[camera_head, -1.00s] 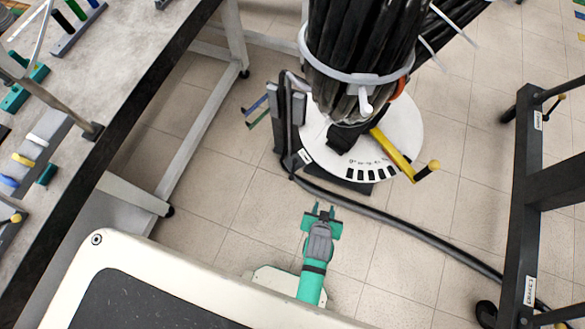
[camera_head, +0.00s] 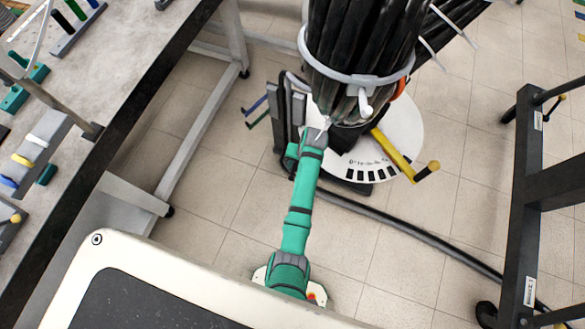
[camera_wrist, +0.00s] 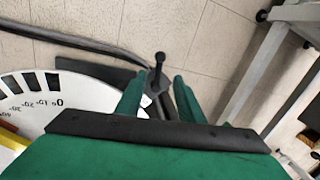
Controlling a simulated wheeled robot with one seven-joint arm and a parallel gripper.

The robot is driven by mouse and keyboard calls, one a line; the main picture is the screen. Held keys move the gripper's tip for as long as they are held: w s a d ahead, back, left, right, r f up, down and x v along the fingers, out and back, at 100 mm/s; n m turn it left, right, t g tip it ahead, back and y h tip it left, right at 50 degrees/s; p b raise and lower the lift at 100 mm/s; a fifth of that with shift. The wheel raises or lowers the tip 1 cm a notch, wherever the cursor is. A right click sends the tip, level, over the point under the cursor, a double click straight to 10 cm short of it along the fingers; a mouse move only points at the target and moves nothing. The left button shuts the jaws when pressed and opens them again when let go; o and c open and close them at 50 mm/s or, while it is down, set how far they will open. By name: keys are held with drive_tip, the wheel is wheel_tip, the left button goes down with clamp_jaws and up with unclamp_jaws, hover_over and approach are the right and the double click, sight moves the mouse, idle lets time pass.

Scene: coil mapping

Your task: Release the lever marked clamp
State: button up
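My gripper (camera_wrist: 158,92) has its two green fingers apart in the wrist view. A small dark lever with a round knob (camera_wrist: 159,59) shows between and just beyond the fingertips; I cannot tell whether they touch it. In the head view my gripper is at the black post of the cable stand, and my arm hides its fingers and that lever. A yellow handle (camera_head: 397,156) lies over the white dial. I cannot read a clamp marking on any lever.
The white graduated dial (camera_head: 400,130) sits under a thick black cable bundle (camera_head: 355,50). A black cable (camera_head: 400,225) runs over the floor. A workbench (camera_head: 120,60) stands left, a dark frame (camera_head: 525,190) right. The floor between is mostly clear.

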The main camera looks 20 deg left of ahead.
sight(292, 174)
drive_tip(key=f, duration=0.3)
drive_tip(key=a+f, duration=0.1)
drive_tip(key=f, duration=0.6)
drive_tip(key=shift+s+a, duration=0.15)
drive_tip(key=shift+a, duration=0.25)
drive_tip(key=shift+c, duration=0.7)
clamp_jaws()
